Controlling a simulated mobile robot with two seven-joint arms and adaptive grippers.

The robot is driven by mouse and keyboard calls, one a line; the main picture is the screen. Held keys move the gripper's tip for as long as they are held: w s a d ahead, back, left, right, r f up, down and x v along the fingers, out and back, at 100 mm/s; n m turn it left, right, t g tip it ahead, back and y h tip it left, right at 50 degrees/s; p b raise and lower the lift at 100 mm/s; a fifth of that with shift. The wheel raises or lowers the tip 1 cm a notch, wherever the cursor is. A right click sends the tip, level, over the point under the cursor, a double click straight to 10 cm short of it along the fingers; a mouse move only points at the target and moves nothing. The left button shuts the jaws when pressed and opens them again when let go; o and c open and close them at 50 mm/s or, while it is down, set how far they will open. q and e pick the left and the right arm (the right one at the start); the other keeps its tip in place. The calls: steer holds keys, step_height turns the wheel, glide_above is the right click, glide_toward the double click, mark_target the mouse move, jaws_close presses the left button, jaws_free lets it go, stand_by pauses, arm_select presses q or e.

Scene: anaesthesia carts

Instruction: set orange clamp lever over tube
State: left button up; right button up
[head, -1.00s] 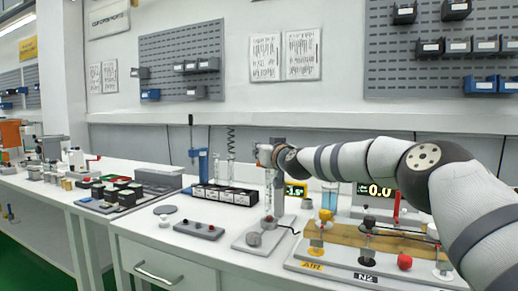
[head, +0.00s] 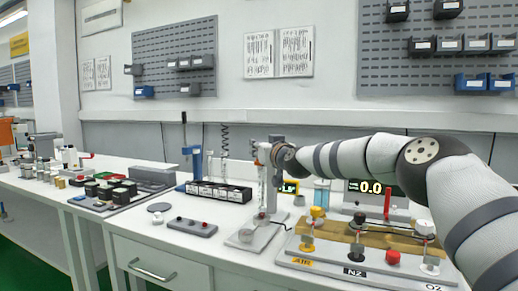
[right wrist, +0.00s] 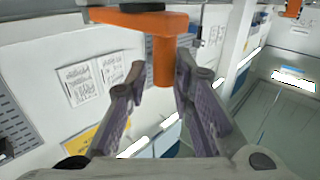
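The clamp stand (head: 272,210) stands on a grey base in the middle of the bench, with a clear upright tube (head: 262,190) beside its post. A small orange part (head: 261,151) shows at the top of the stand in the head view. In the right wrist view the orange clamp lever (right wrist: 164,55) has a bar across the top and a round stem pointing down. My right gripper (right wrist: 163,68) has its fingers spread either side of the stem's end, with narrow gaps visible. In the head view my right wrist hides most of the fingers. My left gripper is not in view.
A wooden-topped gas panel (head: 345,240) with knobs lies under my right arm. A rack of black boxes (head: 218,192) and a blue stand (head: 196,165) are behind and left. A small button box (head: 192,227) lies in front. Bare bench shows at the front left.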

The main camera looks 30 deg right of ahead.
steer(key=shift+a, duration=0.1)
steer(key=shift+s, duration=0.3)
steer(key=s, duration=0.3)
steer(key=s+a, duration=0.1)
steer(key=s, duration=0.7)
steer(key=shift+s+a, duration=0.15)
steer(key=shift+a, duration=0.1)
